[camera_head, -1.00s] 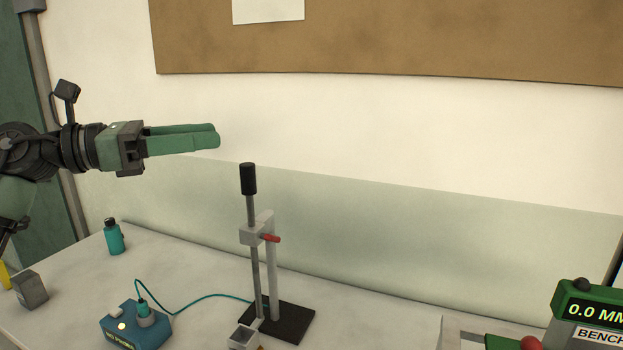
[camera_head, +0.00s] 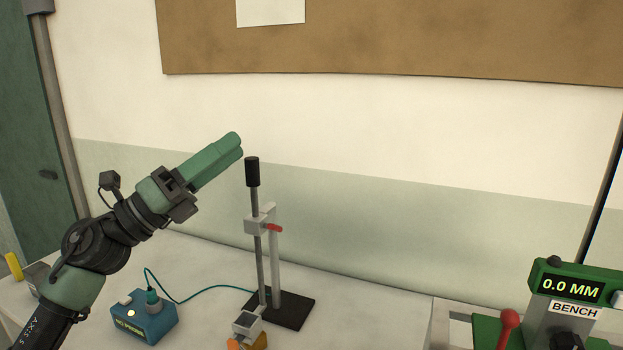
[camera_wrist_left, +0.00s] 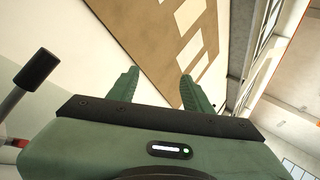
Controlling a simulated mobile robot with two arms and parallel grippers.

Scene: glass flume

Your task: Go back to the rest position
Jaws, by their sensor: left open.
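My left gripper (camera_head: 236,142) is raised above the bench at the left, pointing up and to the right. Its green fingers end just up and left of the black knob of the stand in the picture. In the left wrist view the two fingers (camera_wrist_left: 157,82) are apart with nothing between them, and the pinboard shows beyond. My right gripper is not in view.
A stand (camera_head: 275,255) with a black knob and red lever stands on the bench (camera_head: 375,318). A blue box (camera_head: 145,318) with a teal cable sits left of it. A green bench gauge (camera_head: 570,290) reading 0.0 MM is at right. A pinboard (camera_head: 400,40) hangs behind.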

